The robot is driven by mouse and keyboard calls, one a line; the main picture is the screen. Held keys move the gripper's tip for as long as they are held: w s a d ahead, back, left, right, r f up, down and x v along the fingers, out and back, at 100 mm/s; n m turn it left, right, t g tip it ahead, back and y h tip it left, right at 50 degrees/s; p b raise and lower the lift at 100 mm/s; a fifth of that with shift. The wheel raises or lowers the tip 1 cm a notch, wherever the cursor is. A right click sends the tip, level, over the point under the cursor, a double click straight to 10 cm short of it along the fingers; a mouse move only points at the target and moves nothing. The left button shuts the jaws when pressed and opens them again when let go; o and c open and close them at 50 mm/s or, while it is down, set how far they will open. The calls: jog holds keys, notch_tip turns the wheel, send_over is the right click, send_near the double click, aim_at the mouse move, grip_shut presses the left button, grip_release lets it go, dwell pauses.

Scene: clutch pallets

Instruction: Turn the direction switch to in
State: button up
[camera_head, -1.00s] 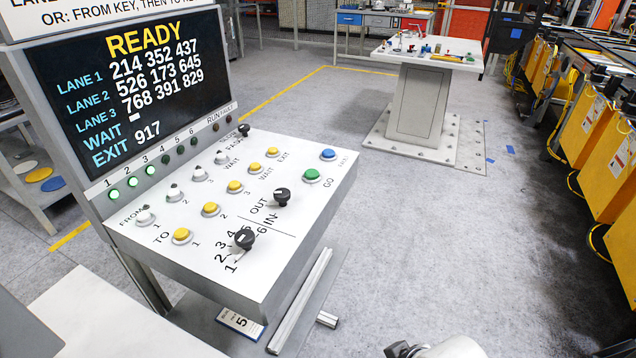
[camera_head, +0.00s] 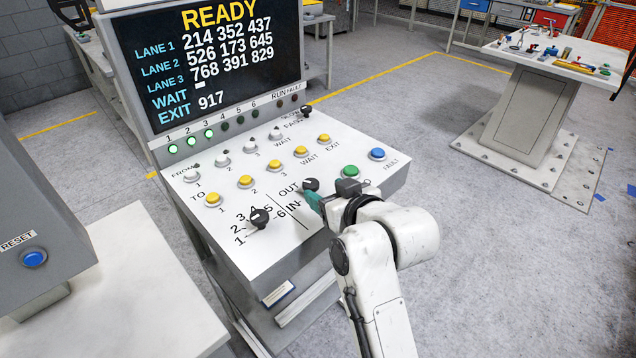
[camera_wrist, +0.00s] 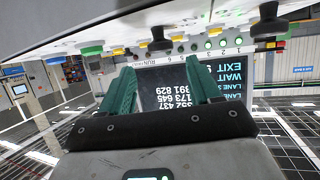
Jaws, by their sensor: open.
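The direction switch is a black knob (camera_head: 311,184) beside the OUT and IN labels on the white sloping control panel (camera_head: 235,262). Its exact pointer setting is too small to read. My gripper (camera_head: 314,200) has green fingers close to this knob, on its near right side, and partly covers the panel there. In the upside-down wrist view, the fingers (camera_wrist: 160,67) are apart with nothing between them. The direction knob (camera_wrist: 160,41) shows above the gap between the tips, apart from them.
A second black knob (camera_head: 259,218), numbered 1 to 6, stands to the left. Yellow and white buttons, a green button (camera_head: 350,172) and a blue button (camera_head: 377,154) surround the switch. The screen (camera_head: 210,70) reads READY. A grey RESET box (camera_head: 35,225) stands left.

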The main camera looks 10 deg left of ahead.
aim_at(313, 184)
jog(key=x, duration=0.6)
jog(key=shift+w+a+f, duration=0.1)
jog(key=shift+a, duration=0.05)
jog(key=c, duration=1)
